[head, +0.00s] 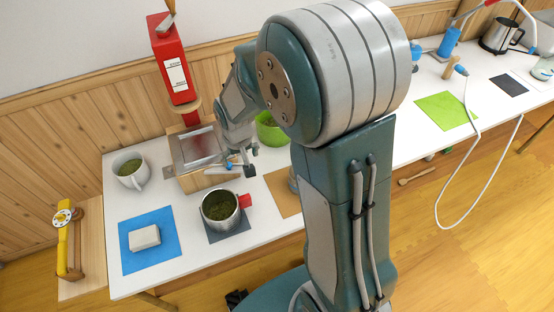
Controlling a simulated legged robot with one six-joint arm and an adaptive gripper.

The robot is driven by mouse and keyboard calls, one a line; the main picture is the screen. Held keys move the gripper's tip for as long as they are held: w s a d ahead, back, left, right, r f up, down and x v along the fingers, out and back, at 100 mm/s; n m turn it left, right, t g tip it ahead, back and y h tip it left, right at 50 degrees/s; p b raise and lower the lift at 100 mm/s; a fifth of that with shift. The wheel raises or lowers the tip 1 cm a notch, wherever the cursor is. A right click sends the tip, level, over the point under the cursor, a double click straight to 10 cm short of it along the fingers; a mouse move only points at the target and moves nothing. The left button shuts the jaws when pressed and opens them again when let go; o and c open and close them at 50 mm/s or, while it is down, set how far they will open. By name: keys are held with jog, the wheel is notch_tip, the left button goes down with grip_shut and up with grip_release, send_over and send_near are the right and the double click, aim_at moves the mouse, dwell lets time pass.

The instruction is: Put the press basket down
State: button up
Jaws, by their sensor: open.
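My gripper (241,161) is open, just right of a wooden box with a metal top, with its fingers pointing down over the table. No thing shows between its fingers, though they are small here. A metal pot (211,222) of green bits, with a red grip (245,201) on its right side, stands upright on a dark grey mat (229,232). It is below and apart from my gripper in the picture. I cannot tell for sure whether this pot is the press basket. My arm hides part of the table to the right.
A wooden box with a metal top (198,147) stands behind the pot. A white mug (133,180), a white block (145,238) on a blue mat (165,221), and a green bowl (268,132) stand around. A red dispenser (170,62) rises behind. A tan mat (283,199) lies right.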

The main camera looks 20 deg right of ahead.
jog(key=s+d+r+t, duration=0.3)
jog(key=s+r+t, duration=0.1)
jog(key=s+r, duration=1.55)
jog(key=g, duration=0.4)
send_over(243, 197)
notch_tip(243, 197, down, 22)
jog(key=f, duration=0.1)
jog(key=shift+g, duration=0.8)
jog(key=f, duration=1.1)
jog(key=shift+w+a+f, duration=0.15)
jog(key=shift+w+a, duration=0.1)
jog(key=shift+w, duration=0.1)
notch_tip(243, 197, down, 6)
jog(key=shift+r, duration=0.1)
jog(key=f, duration=0.4)
jog(key=shift+s+d+f, duration=0.2)
jog(key=shift+s, duration=0.2)
jog(key=shift+f, duration=0.45)
jog(key=c, duration=1.2)
